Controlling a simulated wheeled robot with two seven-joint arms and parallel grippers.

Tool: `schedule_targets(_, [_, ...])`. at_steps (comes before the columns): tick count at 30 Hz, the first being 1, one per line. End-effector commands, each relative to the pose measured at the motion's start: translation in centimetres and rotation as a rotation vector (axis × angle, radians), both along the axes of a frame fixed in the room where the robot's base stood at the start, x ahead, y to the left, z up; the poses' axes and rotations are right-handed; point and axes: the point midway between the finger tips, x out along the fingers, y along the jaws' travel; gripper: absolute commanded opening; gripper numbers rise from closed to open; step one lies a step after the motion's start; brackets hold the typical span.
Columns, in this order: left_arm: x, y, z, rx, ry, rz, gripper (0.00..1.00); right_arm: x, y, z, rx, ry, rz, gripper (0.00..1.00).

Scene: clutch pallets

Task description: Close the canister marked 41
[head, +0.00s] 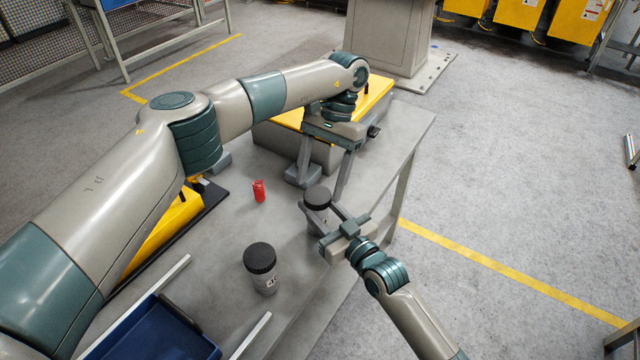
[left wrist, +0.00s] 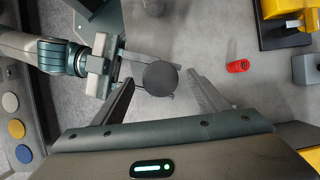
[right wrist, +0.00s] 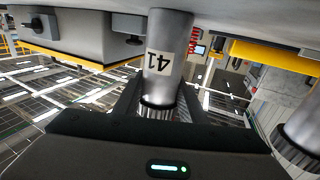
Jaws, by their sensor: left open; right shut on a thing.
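The canister marked 41 (right wrist: 166,62) is a grey cylinder standing upright on the table, upside down in the right wrist view. Its dark ribbed lid (head: 317,196) sits at its top; I cannot tell whether it is fully tightened. My right gripper (head: 318,214) is shut around the canister's upper body from the side. My left gripper (head: 317,186) points down over the canister, open. In the left wrist view the round lid (left wrist: 161,78) lies between the left fingertips, with gaps visible beside it.
A second canister (head: 268,284) with a black lid (head: 260,258) stands nearer on the table. A blue bin (head: 150,335) is at the front left.

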Motion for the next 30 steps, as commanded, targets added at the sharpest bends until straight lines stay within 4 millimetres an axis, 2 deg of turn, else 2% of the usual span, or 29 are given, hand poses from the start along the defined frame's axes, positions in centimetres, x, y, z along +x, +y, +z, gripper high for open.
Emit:
schedule_targets(3, [0.1,0.0,1.4,0.000,-0.002,0.000,0.67,0.0,0.0,0.0,-0.001,0.001,0.000,0.00])
schedule_targets(8, [0.0,0.0,2.3,-0.001,-0.001,0.000,0.67,0.0,0.0,0.0,-0.001,0.001,0.000,0.00])
schedule_targets(22, [0.0,0.0,2.3,0.008,-0.009,0.029,0.64,0.0,0.0,0.0,0.000,0.000,0.000,0.00])
schedule_targets(30, [0.1,0.1,2.4,0.062,-0.072,0.220,0.64,0.0,0.0,0.0,0.001,0.001,0.000,0.00])
